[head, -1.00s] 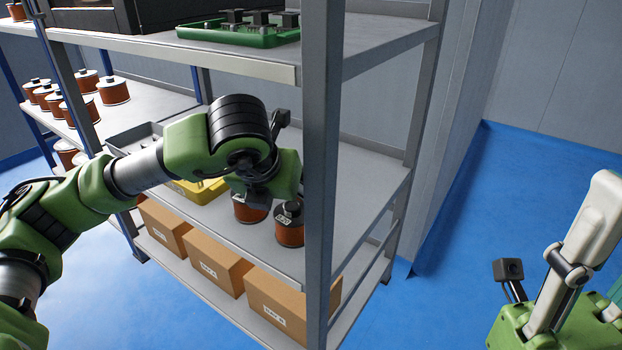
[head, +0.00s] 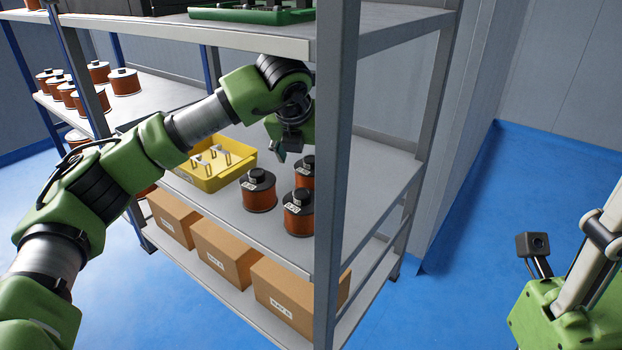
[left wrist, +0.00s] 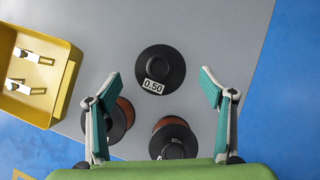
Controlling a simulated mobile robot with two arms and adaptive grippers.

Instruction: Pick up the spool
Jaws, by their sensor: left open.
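Three copper-wound spools with black tops stand upright on the middle shelf: a left one (head: 258,190), a front one (head: 298,212) and a back one (head: 305,172) partly hidden by the post. In the left wrist view, a spool labelled 0.50 (left wrist: 161,70) lies between the fingertip lines, with two other spools (left wrist: 122,120) (left wrist: 173,138) nearer the gripper body. My left gripper (head: 281,151) is open and empty, above the shelf behind the left spool; its spread fingers show in the left wrist view (left wrist: 160,79). My right gripper (head: 583,270) is partly in view, its fingertips cut off.
A yellow bin (head: 207,172) with white parts stands left of the spools. A grey post (head: 335,170) rises close on their right. The upper shelf (head: 180,35) carries a green tray (head: 250,14). Cardboard boxes (head: 222,252) fill the lower shelf. More spools (head: 124,82) stand far left.

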